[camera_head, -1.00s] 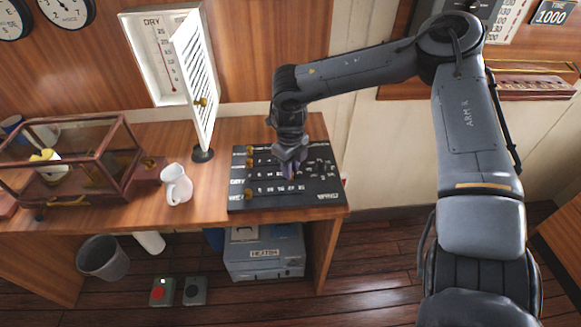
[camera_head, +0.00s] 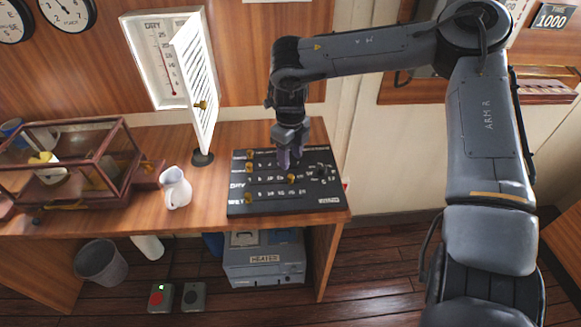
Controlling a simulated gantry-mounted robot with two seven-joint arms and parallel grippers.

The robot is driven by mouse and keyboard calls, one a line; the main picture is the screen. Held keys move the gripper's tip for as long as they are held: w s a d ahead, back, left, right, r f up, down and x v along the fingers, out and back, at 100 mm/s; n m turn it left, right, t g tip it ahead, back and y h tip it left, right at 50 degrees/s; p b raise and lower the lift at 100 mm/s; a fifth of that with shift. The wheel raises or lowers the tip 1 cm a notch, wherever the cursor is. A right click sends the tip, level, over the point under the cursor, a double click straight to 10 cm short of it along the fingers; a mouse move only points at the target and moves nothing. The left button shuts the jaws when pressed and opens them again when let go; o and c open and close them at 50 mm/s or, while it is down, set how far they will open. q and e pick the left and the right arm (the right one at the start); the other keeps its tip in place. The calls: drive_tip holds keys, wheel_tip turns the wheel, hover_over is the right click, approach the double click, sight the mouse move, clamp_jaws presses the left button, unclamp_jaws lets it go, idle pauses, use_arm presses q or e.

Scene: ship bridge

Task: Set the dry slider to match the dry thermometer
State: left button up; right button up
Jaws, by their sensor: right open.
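The black slider board (camera_head: 238,208) lies on the wooden desk, with labelled rows and brass knobs. The dry slider knob (camera_head: 291,178) stands well to the right along the row labelled DRY; the other visible knobs sit at the left ends of their rows. My right gripper (camera_head: 289,162) is open, pointing down over the board just behind the dry knob and apart from it as far as I can see. The dry thermometer (camera_head: 170,72) shows a red column inside the white box (camera_head: 142,62), whose louvred door is open; its exact reading is too small to tell. My left gripper is out of view.
The open louvred door (camera_head: 203,90) stands left of the board. A white jug (camera_head: 176,188) and a glass-sided case (camera_head: 68,175) are further left on the desk. A grey heater box (camera_head: 262,262) and a bin (camera_head: 101,262) are below.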

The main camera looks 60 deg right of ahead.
wheel_tip(320, 180, up, 4)
drive_tip(key=shift+r, duration=0.15)
idle(0.5)
